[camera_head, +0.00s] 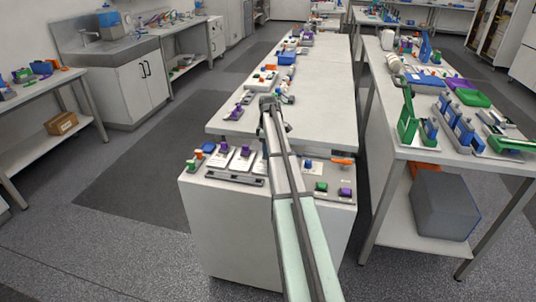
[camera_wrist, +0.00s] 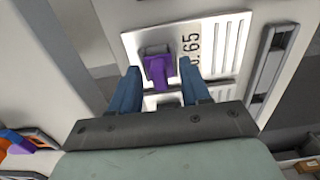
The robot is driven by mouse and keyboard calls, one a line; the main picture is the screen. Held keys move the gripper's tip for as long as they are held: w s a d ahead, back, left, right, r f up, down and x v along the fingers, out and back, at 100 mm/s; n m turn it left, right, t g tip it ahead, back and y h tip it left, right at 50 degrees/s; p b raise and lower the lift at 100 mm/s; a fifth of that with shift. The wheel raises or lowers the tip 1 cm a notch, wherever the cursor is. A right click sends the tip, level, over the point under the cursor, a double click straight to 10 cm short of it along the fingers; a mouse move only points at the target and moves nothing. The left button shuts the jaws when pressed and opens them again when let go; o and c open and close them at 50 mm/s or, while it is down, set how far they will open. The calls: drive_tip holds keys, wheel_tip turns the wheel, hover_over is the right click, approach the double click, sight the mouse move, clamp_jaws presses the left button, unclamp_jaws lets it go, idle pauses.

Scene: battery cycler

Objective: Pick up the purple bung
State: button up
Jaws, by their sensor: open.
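In the wrist view, a purple bung (camera_wrist: 158,72) sits at a grey holder on a white plate (camera_wrist: 226,50) marked with digits ending in "65". My gripper (camera_wrist: 160,66) is open, with one blue finger on each side of the bung in the picture. I see no finger touching it, and cannot tell the height gap. In the head view, purple pieces stand on white plates at the near bench's left, one (camera_head: 224,147) beside another (camera_head: 246,151). I cannot tell which is the one between my fingers. My gripper is not distinct there; my arm covers the middle of the bench.
A grey slotted bar (camera_wrist: 268,65) lies right of the plate in the wrist view. Orange and blue pieces (camera_wrist: 18,140) show at its lower left. In the head view, green (camera_head: 321,187) and purple (camera_head: 344,192) pieces stand right of my arm. The long table (camera_head: 322,95) behind has clear surface.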

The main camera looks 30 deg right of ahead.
clamp_jaws()
idle(0.3)
